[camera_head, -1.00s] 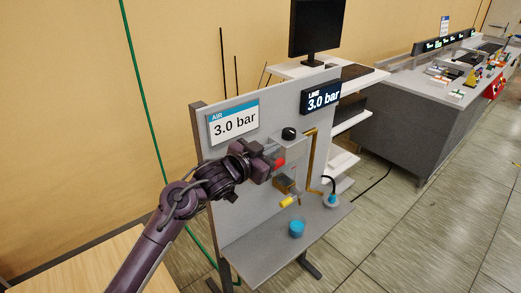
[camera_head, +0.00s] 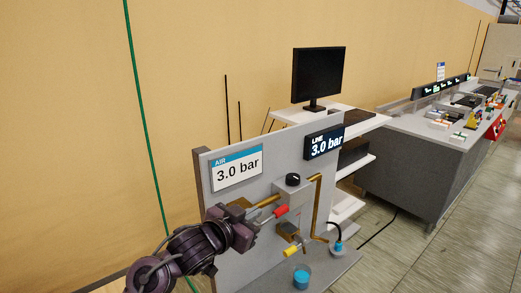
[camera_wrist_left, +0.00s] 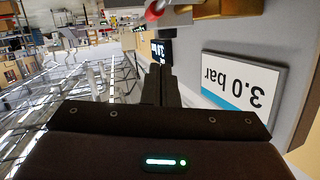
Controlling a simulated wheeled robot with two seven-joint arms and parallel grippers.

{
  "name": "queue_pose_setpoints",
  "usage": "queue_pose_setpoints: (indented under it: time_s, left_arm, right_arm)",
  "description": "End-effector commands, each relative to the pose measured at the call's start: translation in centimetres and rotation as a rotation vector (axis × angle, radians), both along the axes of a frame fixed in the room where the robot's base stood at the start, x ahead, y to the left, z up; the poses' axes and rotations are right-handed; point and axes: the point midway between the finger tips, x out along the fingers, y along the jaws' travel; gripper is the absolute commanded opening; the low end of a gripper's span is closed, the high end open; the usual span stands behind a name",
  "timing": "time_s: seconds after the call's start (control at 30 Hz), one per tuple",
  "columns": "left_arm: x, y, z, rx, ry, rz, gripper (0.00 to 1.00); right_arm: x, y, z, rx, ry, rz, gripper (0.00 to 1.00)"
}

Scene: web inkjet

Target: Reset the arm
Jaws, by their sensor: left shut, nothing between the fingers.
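My left arm enters the head view from the bottom left. Its gripper (camera_head: 257,224) is shut and empty, in front of the grey panel, just below and left of the red handle (camera_head: 281,210). In the left wrist view the two dark fingers (camera_wrist_left: 161,85) are together with nothing between them. The red handle also shows at the top of the wrist view (camera_wrist_left: 152,12), apart from the fingers. My right gripper is out of view.
The panel (camera_head: 225,203) carries an AIR sign (camera_head: 237,169) and a LINE display (camera_head: 324,142), both at 3.0 bar, plus a black knob (camera_head: 293,179) and a yellow handle (camera_head: 291,250). A blue cup (camera_head: 301,277) stands on its shelf. A monitor (camera_head: 319,74) stands behind.

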Motion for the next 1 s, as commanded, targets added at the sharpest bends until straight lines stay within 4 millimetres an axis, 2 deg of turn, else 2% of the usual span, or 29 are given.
queue_pose_setpoints:
  time_s: [0.03, 0.1, 0.2, 0.33, 0.43, 0.6, 0.9, 0.93, 1.0]
  left_arm:
    - [-1.5, 1.3, -2.7, 0.012, 0.064, 0.057, 0.0]
    - [-3.6, 3.6, -5.8, 0.042, 0.156, 0.146, 0.0]
    - [-7.5, 7.0, -10.0, 0.091, 0.305, 0.262, 0.0]
    - [-12.8, 10.7, -14.1, 0.149, 0.493, 0.37, 0.0]
    - [-16.3, 12.7, -16.1, 0.184, 0.605, 0.419, 0.0]
    - [-21.3, 15.0, -18.1, 0.226, 0.762, 0.473, 0.0]
    - [-29.1, 17.8, -19.9, 0.278, 0.998, 0.53, 0.0]
    - [-29.4, 17.9, -20.4, 0.282, 1.011, 0.531, 0.0]
    - [-28.5, 17.7, -22.5, 0.286, 1.012, 0.528, 0.0]
  right_arm:
    - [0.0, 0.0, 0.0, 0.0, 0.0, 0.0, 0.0]
    - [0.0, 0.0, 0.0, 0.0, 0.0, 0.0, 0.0]
    - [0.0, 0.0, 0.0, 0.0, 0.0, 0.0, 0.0]
    - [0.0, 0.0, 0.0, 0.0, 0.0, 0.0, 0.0]
    - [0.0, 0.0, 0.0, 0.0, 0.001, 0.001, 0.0]
    - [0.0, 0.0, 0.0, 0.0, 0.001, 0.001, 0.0]
    - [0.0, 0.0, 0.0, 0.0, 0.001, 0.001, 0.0]
    - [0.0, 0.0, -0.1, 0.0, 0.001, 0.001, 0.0]
    - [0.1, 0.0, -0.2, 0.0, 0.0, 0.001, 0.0]
